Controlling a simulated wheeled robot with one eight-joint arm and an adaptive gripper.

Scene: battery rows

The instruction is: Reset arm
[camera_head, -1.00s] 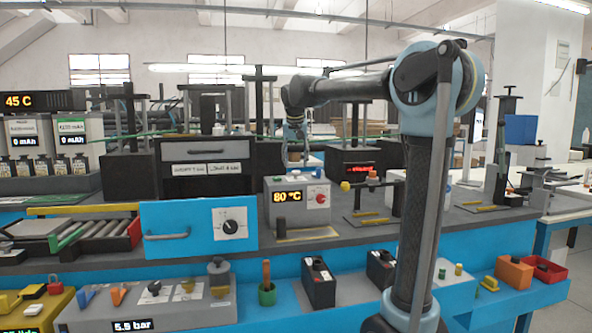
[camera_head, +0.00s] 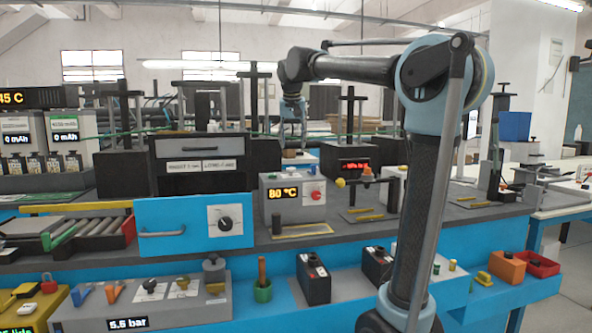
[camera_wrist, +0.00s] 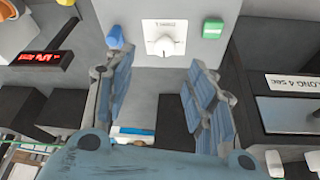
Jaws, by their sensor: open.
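My gripper (camera_head: 292,122) hangs at the end of my raised arm, above the back of the bench and above the grey box reading 80 °C (camera_head: 268,200). It also shows in the wrist view (camera_wrist: 157,72), where its two ribbed fingers stand wide apart. The gap between them holds nothing. Beyond the fingers in the wrist view are a white dial plate (camera_wrist: 180,30), a blue knob (camera_wrist: 115,38) and a green button (camera_wrist: 212,29). The gripper appears clear of everything around it.
A black drawer unit (camera_head: 125,175) stands left of the grey box, with a blue panel (camera_head: 180,238) in front. Several dark posts rise behind. Black batteries (camera_head: 313,282) stand on the lower blue shelf. The air around my raised arm looks clear.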

